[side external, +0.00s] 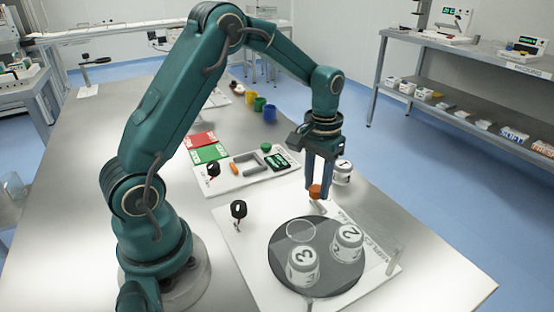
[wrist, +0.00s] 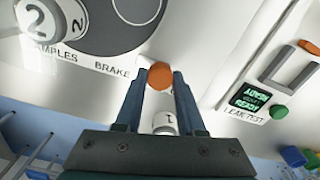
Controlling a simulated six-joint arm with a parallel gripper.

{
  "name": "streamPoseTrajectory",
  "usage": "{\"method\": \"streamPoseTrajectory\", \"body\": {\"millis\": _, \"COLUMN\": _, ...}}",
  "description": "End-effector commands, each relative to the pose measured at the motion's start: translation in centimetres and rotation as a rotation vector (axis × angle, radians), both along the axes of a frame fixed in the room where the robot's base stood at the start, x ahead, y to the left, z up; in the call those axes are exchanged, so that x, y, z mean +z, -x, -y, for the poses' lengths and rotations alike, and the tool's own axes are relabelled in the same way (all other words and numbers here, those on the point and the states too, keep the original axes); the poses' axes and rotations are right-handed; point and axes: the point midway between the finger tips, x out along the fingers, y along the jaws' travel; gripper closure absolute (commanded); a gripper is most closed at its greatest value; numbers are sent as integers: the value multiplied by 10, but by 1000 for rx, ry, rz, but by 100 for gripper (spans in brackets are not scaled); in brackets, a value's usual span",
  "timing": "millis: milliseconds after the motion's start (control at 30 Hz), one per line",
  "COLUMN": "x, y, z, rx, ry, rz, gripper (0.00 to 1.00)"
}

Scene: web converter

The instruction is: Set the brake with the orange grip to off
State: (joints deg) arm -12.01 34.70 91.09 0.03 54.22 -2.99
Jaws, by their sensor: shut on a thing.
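The orange grip (side external: 315,191) of the brake stands beside the dark turntable (side external: 345,284), near its back edge. In the wrist view the orange grip (wrist: 160,75) is between my fingertips, close to the printed word BRAKE (wrist: 111,73). My gripper (side external: 317,194) points down and is shut on the grip; it also shows in the wrist view (wrist: 161,78). The brake's lower part and any on or off marks are mostly hidden or too small to read.
White jars marked 2 (side external: 347,243) and 3 (side external: 303,267) stand on the turntable, with an empty ring (side external: 300,231). A jar marked 1 (side external: 342,170) stands close behind my fingers. A black knob (side external: 238,209) stands left. The leak-test panel (side external: 240,178) lies further back.

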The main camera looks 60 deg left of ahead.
Motion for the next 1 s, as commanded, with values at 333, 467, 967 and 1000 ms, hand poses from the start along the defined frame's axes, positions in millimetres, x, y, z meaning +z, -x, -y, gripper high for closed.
{"method": "streamPoseTrajectory", "body": {"millis": 333, "x": 1, "y": 0, "z": 0, "rx": 0, "ry": 0, "rz": 2, "gripper": 100}}
{"method": "streamPoseTrajectory", "body": {"millis": 467, "x": 1, "y": 0, "z": 0, "rx": 0, "ry": 0, "rz": 2, "gripper": 100}}
{"method": "streamPoseTrajectory", "body": {"millis": 967, "x": 1, "y": -1, "z": -41, "rx": 3, "ry": -1, "rz": 5, "gripper": 100}}
{"method": "streamPoseTrajectory", "body": {"millis": 1000, "x": 1, "y": -1, "z": -42, "rx": 1, "ry": -3, "rz": 6, "gripper": 100}}
